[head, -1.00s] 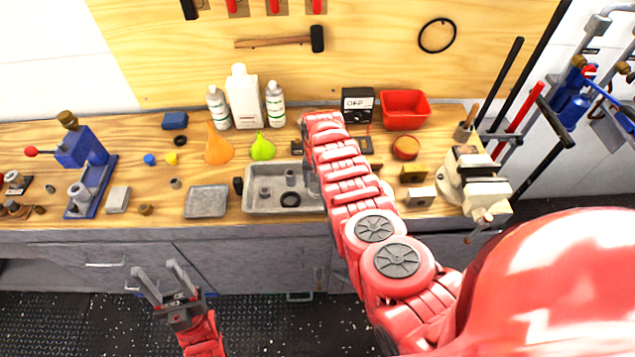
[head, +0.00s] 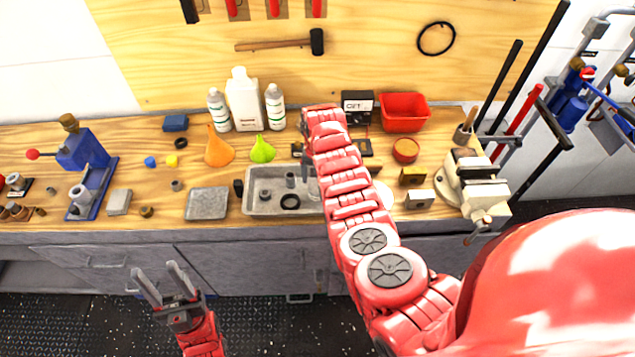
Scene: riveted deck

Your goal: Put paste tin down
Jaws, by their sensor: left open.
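A round red tin with an orange-brown top (head: 405,150) stands on the wooden bench, right of my right arm and in front of the red bin; it may be the paste tin, but I read no label. My right arm reaches over the bench. Its gripper (head: 307,168) points down near the right end of the grey tray (head: 258,207) and is mostly hidden behind the arm, so its jaws and anything in them cannot be made out. My left gripper (head: 157,270) is open and empty, low in front of the cabinets, away from the bench top.
The red bin (head: 404,111) and a meter (head: 357,106) stand at the back. A vise (head: 474,185) is at the right end. White bottles (head: 243,100), an orange funnel (head: 218,146) and a green funnel (head: 262,150) stand left of the arm.

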